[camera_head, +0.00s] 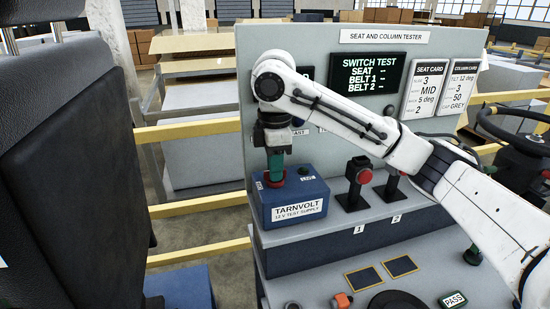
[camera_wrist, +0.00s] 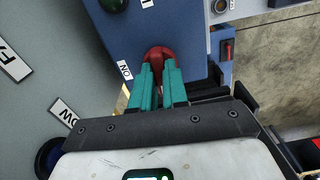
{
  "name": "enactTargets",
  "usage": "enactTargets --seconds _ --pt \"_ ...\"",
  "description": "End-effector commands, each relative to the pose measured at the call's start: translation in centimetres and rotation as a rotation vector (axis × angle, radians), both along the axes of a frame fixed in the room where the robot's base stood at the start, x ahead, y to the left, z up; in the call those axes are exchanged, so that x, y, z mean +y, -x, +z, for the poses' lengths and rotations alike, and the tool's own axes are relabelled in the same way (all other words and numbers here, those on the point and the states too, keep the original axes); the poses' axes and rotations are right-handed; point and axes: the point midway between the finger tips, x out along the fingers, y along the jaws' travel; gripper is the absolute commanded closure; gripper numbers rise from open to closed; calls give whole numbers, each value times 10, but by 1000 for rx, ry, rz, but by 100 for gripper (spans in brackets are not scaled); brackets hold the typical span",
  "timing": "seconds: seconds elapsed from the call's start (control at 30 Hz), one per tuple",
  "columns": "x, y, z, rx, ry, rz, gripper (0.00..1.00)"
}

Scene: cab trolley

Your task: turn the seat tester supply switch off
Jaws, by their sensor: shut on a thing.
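The blue Tarnvolt 12 V test supply box (camera_head: 297,200) stands on the tester ledge. Its red switch handle (camera_wrist: 158,53) is at the middle top of the wrist view, with an ON label (camera_wrist: 125,70) beside it. My gripper (camera_head: 274,172) points down onto the left part of the box. In the wrist view its teal fingers (camera_wrist: 158,74) are shut on the red handle. The fingers partly hide the handle, so its exact setting is unclear. A dark green lamp (camera_head: 303,171) is on the box top.
The tester panel (camera_head: 430,48) rises behind, with a lit display (camera_head: 369,74) reading SWITCH TEST and dashes. Two black buckle stands with red buttons (camera_head: 364,176) are right of the box. A black seat (camera_head: 80,150) is at the left. My arm crosses the panel.

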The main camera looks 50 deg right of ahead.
Motion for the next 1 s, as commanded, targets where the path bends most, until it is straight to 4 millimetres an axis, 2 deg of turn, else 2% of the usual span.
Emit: enactTargets --seconds 0.3,0.73,0.77,1.0 --pt "0 0 1 -2 0 90 100" --pt "0 0 1 -3 1 99 100" --pt "0 -1 1 -3 1 99 83" --pt "0 0 0 -2 0 98 61"
